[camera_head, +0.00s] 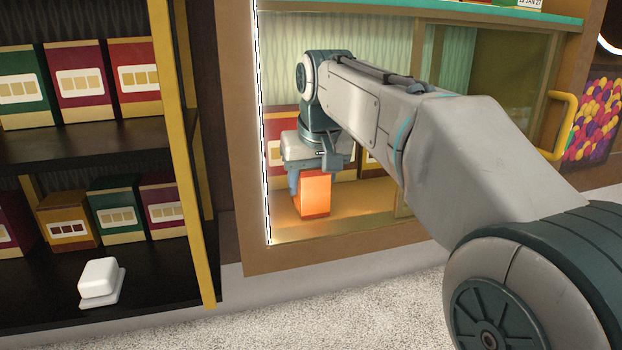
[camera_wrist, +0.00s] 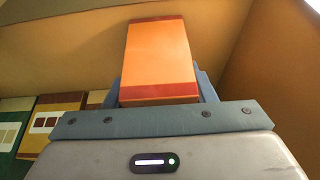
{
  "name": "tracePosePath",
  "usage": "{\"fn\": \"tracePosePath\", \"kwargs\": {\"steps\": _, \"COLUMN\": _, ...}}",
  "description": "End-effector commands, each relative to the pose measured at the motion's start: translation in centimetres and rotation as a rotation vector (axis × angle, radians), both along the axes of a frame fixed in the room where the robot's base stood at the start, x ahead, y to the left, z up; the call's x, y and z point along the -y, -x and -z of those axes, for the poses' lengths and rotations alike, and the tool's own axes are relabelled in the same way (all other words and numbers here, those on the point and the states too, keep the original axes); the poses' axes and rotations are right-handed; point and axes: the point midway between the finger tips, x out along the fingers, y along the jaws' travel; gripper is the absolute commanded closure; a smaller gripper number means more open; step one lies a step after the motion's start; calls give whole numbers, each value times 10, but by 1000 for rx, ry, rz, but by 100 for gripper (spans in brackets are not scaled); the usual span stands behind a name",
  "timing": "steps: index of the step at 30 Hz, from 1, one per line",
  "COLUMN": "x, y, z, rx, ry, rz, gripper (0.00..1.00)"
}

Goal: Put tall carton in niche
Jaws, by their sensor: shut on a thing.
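An orange carton with red bands (camera_head: 315,194) is inside the lit niche (camera_head: 350,226), low and close to its floor. I cannot tell whether its base touches the floor. My gripper (camera_head: 312,178) reaches into the niche from above and is shut on this carton. In the wrist view the orange carton (camera_wrist: 160,58) stands out between the blue fingers of my gripper (camera_wrist: 160,85). My arm hides part of the niche's middle and right side.
More cartons (camera_head: 283,122) stand at the back of the niche, and cartons (camera_wrist: 45,120) show at left in the wrist view. A yellow handle (camera_head: 566,125) is at the right. Dark shelves (camera_head: 110,145) at left hold several boxes and a white object (camera_head: 100,281).

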Motion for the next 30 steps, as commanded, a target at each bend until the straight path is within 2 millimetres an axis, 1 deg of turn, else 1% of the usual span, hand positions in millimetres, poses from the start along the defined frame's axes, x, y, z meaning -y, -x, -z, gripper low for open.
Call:
{"fn": "tracePosePath", "kwargs": {"steps": 8, "x": 0, "y": 0, "z": 1, "rx": 2, "ry": -1, "rz": 0, "gripper": 80}}
{"fn": "tracePosePath", "kwargs": {"steps": 11, "x": 0, "y": 0, "z": 4, "rx": 1, "ry": 0, "rz": 0, "gripper": 80}}
{"fn": "tracePosePath", "kwargs": {"steps": 12, "x": 0, "y": 0, "z": 5, "rx": 0, "ry": 0, "rz": 0, "gripper": 47}}
{"fn": "tracePosePath", "kwargs": {"steps": 14, "x": 0, "y": 0, "z": 4, "rx": 0, "ry": 0, "rz": 0, "gripper": 31}}
{"fn": "tracePosePath", "kwargs": {"steps": 15, "x": 0, "y": 0, "z": 4, "rx": 0, "ry": 0, "rz": 0, "gripper": 28}}
{"fn": "tracePosePath", "kwargs": {"steps": 24, "x": 0, "y": 0, "z": 2, "rx": 0, "ry": 0, "rz": 0, "gripper": 28}}
{"fn": "tracePosePath", "kwargs": {"steps": 28, "x": 1, "y": 4, "z": -9, "rx": 4, "ry": -1, "rz": 0, "gripper": 28}}
{"fn": "tracePosePath", "kwargs": {"steps": 30, "x": 3, "y": 8, "z": -20, "rx": 6, "ry": -2, "rz": 0, "gripper": 28}}
